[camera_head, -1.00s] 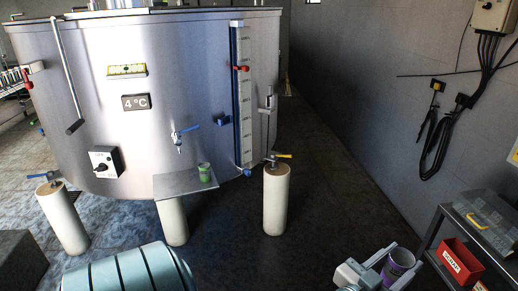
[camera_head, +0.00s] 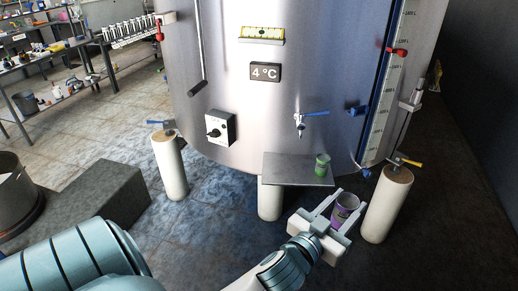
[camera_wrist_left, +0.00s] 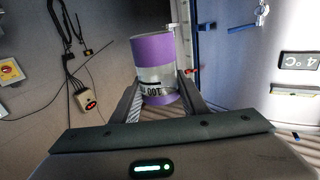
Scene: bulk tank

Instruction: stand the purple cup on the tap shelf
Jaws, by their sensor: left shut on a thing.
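The purple cup (camera_head: 345,209) has a pale printed band around its middle. My left gripper (camera_head: 335,212) is shut on it and holds it in the air in front of the tank, to the right of and nearer than the tap shelf. In the left wrist view the purple cup (camera_wrist_left: 154,70) sits between the two fingers. The tap shelf (camera_head: 285,170) is a flat grey plate under the blue-handled tap (camera_head: 301,121) on the tank. A green cup (camera_head: 322,166) stands on the shelf's right part. My right gripper is not in view.
The steel tank (camera_head: 290,80) stands on pale legs; one leg (camera_head: 385,203) is just right of the held cup. A valve with a yellow handle (camera_head: 405,161) tops that leg. The shelf's left and middle are bare. A dark block (camera_head: 90,205) lies on the floor at left.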

